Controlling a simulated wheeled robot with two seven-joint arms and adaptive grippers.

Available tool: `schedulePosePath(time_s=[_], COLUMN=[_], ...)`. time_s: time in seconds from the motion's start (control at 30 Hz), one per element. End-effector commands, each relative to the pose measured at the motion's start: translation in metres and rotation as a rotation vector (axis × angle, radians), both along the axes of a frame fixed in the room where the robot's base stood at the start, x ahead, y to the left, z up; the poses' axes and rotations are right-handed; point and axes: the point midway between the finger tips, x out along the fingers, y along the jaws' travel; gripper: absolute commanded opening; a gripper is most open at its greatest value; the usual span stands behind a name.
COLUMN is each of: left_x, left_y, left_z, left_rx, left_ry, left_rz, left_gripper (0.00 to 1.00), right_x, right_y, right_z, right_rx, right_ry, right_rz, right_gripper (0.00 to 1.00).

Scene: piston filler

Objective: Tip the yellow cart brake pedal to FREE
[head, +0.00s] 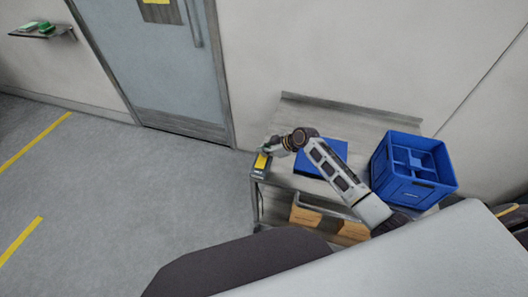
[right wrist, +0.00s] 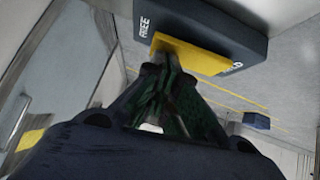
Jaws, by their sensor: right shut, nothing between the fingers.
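The yellow brake pedal (head: 262,161) sits on a dark housing (head: 258,173) at the near left corner of the cart. In the right wrist view the yellow pedal (right wrist: 195,56) lies on the dark housing (right wrist: 220,28). White FREE lettering shows at one end and a partly hidden label at the other. My right gripper (head: 269,148) is shut and empty. In the wrist view its fingertips (right wrist: 165,60) are at the pedal's FREE end, overlapping its edge; I cannot tell whether they touch. The pedal's tilt is unclear. My left gripper is not in view.
The cart (head: 300,115) stands by the wall. A flat blue item (head: 322,158) and a blue divided crate (head: 412,170) are on its top. A cardboard box (head: 318,217) is on the lower shelf. A door (head: 155,60) is behind; the floor at left is clear.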

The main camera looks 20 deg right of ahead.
Motion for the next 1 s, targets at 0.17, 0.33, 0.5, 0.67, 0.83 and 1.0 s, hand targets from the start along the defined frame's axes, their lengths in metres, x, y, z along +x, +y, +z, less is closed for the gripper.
schedulePosePath(time_s=[0.17,0.33,0.5,0.67,0.83,1.0], left_x=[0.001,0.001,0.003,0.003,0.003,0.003], left_y=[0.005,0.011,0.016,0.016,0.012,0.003], left_z=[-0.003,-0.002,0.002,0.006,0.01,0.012], left_rx=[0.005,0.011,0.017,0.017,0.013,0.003], left_ry=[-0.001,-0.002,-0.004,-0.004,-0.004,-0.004], left_rz=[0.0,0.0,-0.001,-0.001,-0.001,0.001], left_gripper=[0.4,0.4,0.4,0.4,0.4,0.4], right_x=[0.001,0.0,-0.003,-0.006,-0.01,-0.012], right_y=[0.0,0.0,0.002,0.004,0.006,0.008], right_z=[-0.004,-0.003,-0.002,0.0,0.002,0.003], right_rx=[0.002,0.002,0.001,0.001,0.002,0.002], right_ry=[0.004,0.005,0.005,0.005,0.004,0.004], right_rz=[0.0,0.001,0.0,0.0,0.0,0.0], right_gripper=[0.0,0.0,0.0,0.0,0.0,0.0])
